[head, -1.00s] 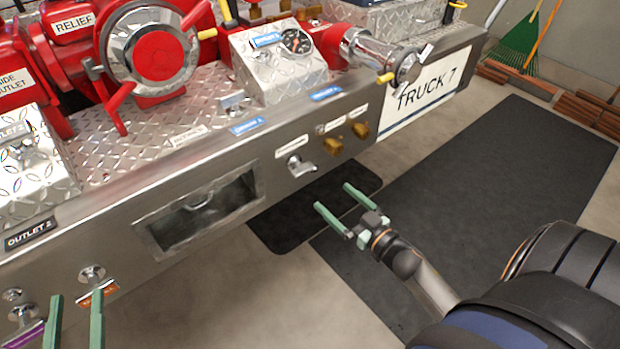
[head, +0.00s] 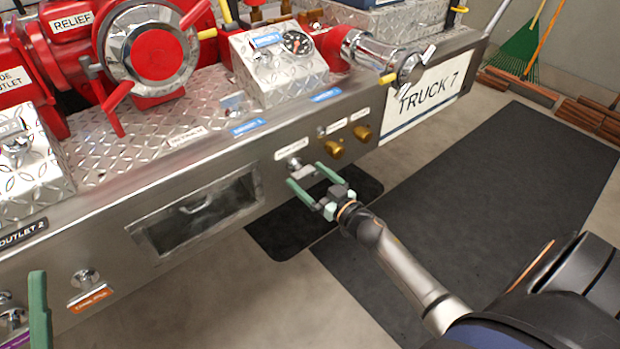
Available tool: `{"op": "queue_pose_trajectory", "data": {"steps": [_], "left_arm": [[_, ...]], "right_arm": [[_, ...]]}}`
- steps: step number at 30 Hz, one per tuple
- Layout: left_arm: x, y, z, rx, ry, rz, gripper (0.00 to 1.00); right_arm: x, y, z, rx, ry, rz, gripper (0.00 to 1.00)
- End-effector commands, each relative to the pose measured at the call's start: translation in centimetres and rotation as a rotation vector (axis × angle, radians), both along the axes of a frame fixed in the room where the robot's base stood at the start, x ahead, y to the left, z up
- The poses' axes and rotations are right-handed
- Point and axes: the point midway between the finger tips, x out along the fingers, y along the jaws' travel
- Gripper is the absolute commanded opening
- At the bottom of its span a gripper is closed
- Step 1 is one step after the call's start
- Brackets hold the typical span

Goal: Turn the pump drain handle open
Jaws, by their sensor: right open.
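A small chrome handle (head: 298,167) sticks out from the front of the steel bumper, under a white label too small to read for sure; I take it for the pump drain handle. My right gripper (head: 306,175) is open right in front of it, with one green finger on each side of the handle's lower end. I cannot tell whether the fingers touch it. Of my left gripper, one green finger (head: 38,310) shows at the lower left edge; the rest is out of the picture.
Two brass knobs (head: 362,132) sit just right of the handle. A recessed opening (head: 195,212) lies to its left. A chrome pull with an orange tag (head: 87,283) is at lower left. Red piping and a gauge box (head: 278,68) stand above. Dark mats (head: 480,190) cover the floor.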

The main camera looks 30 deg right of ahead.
Motion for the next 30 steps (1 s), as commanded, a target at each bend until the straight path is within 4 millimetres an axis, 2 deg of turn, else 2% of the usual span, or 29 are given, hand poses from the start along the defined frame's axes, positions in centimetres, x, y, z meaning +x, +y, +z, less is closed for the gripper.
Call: {"op": "queue_pose_trajectory", "data": {"steps": [3, 22, 23, 30], "left_arm": [[0.00, 0.00, 0.01, 0.000, 0.000, 0.000, 0.50], [0.01, -0.01, 0.00, 0.000, 0.001, 0.000, 0.50], [0.01, -0.01, 0.00, 0.000, 0.001, 0.000, 0.50], [0.09, 0.00, -0.03, 0.000, 0.005, 0.001, 0.50]], "right_arm": [[-0.01, -0.01, 0.02, 0.000, 0.000, 0.000, 0.98], [-0.04, 0.03, 0.01, 0.001, -0.001, 0.001, 0.27], [-0.04, 0.03, 0.01, 0.001, -0.001, 0.001, 0.24], [-0.04, 0.05, 0.03, -0.019, -0.002, 0.001, 0.24]]}}
